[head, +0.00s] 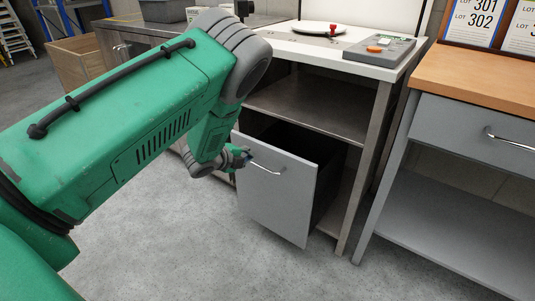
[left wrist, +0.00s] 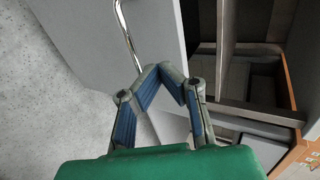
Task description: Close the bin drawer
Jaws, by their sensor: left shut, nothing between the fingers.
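The bin drawer (head: 275,200) has a light grey front with a curved metal handle (head: 268,169). It stands pulled out from under the steel-framed cabinet, and a black bin (head: 328,165) shows behind its front. My left gripper (head: 247,154) is at the upper left corner of the drawer front, left of the handle. In the left wrist view its fingers (left wrist: 162,70) are shut and empty, in front of the grey panel (left wrist: 80,45), with the handle (left wrist: 127,38) just beyond them. I cannot tell whether they touch the panel. My right gripper is not in view.
The white cabinet top (head: 300,42) holds a plate and a grey device (head: 380,47). A workbench with a wooden top (head: 480,75) and its own drawer (head: 480,140) stands close on the right. The concrete floor (head: 190,250) in front is clear.

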